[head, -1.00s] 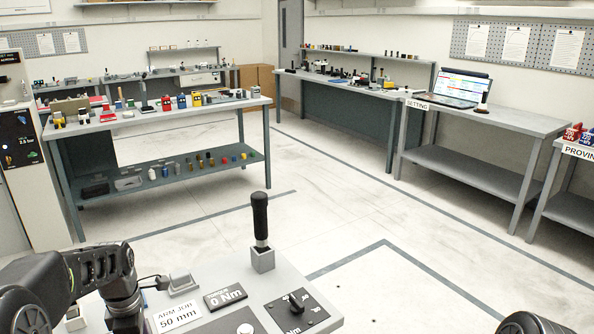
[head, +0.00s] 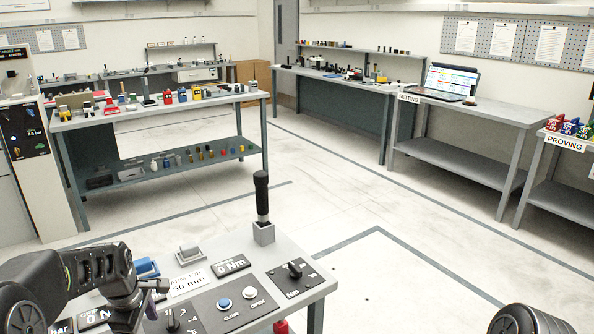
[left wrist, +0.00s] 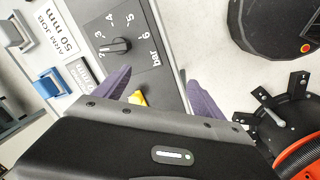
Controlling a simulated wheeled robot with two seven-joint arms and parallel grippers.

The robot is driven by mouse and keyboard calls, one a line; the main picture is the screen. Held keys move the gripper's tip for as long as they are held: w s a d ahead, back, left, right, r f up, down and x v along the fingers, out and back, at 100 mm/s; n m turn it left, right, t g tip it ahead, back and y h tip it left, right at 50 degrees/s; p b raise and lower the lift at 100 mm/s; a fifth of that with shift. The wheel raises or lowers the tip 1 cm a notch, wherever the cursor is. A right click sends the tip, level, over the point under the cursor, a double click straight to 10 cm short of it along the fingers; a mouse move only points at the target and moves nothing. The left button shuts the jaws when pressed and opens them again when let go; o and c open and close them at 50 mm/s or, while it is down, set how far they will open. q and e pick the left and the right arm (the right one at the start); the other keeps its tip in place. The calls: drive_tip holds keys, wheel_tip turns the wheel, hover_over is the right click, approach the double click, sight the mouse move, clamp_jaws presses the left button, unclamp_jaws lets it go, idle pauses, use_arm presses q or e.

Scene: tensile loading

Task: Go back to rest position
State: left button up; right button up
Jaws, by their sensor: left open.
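My left gripper (head: 150,298) is at the lower left of the head view, over the near control bench's left part. In the left wrist view its purple fingers (left wrist: 160,78) are spread apart with nothing held between them. Below them are the panel with a black knob (left wrist: 121,45) marked in bar and a small yellow part, partly hidden. A black rounded part of my right arm shows at the lower right of the head view; my right gripper is out of view.
A loaded workbench (head: 190,106), a laptop bench (head: 500,112) and a PROVING bench (head: 563,143) stand beyond. Floor between them is clear.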

use_arm(q)
drive_tip(key=s+d+f+m+t+h, duration=0.2)
drive_tip(key=s+d+f+m, duration=0.1)
drive_tip(key=d+f+m, duration=1.3)
drive_tip(key=s+d+f+g+h, duration=0.1)
drive_tip(key=s+d+f, duration=0.3)
drive_tip(key=s, duration=0.3)
drive_tip(key=s+d+f+g, duration=0.1)
drive_tip(key=s+d+f, duration=0.2)
drive_tip(key=s+d, duration=0.2)
drive_tip(key=s+d+f+m+g+h, duration=0.1)
drive_tip(key=s+d+f, duration=0.3)
drive_tip(key=s, duration=0.5)
drive_tip(key=shift+s+d+f+h, duration=0.3)
drive_tip(key=shift+d, duration=0.3)
drive_tip(key=shift+c, duration=0.2)
